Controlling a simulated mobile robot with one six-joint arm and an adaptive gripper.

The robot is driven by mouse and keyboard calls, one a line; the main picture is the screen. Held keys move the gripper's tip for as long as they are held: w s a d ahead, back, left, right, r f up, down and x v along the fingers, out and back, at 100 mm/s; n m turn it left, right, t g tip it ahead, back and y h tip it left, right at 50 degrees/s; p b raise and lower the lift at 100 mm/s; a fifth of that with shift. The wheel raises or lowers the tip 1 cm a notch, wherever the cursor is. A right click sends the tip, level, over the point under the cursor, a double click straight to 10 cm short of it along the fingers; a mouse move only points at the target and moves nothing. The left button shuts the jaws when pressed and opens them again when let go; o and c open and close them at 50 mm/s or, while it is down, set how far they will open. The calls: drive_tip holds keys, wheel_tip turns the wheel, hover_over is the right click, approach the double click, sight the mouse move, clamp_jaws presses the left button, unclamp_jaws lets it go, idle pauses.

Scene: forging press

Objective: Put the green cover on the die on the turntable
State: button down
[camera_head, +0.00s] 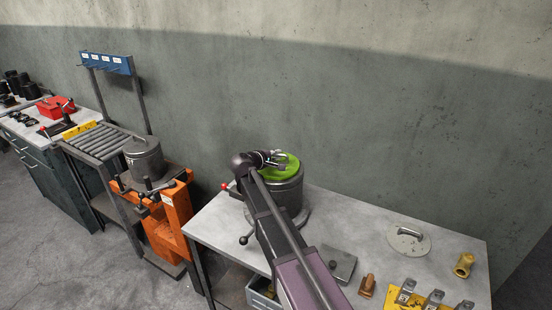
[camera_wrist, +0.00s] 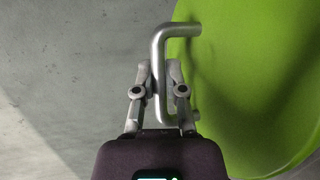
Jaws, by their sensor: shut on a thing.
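The green cover (camera_head: 283,163) is a round disc with a metal handle. It sits at the top of the grey cylindrical die (camera_head: 289,192), which stands on the turntable (camera_head: 301,222) at the table's left. Whether the cover rests on the die or is just above it, I cannot tell. My gripper (camera_head: 276,158) is at the handle. In the wrist view the fingers of my gripper (camera_wrist: 164,78) are shut on the bar of the handle (camera_wrist: 158,60), and the green cover (camera_wrist: 255,90) fills the right side. My arm hides part of the die and turntable.
The grey table (camera_head: 385,215) also holds a grey round lid with a handle (camera_head: 408,238), a flat grey block (camera_head: 339,264), a brass fitting (camera_head: 463,265) and a yellow rack (camera_head: 410,300). An orange stand (camera_head: 172,222) with another grey cylinder (camera_head: 145,159) is at left. A wall stands behind.

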drive_tip(key=shift+f, duration=0.2)
drive_tip(key=c, duration=0.7)
unclamp_jaws()
drive_tip(key=shift+r, duration=0.2)
drive_tip(key=shift+r, duration=0.15)
drive_tip(key=p+v, duration=0.3)
drive_tip(key=v, duration=0.9)
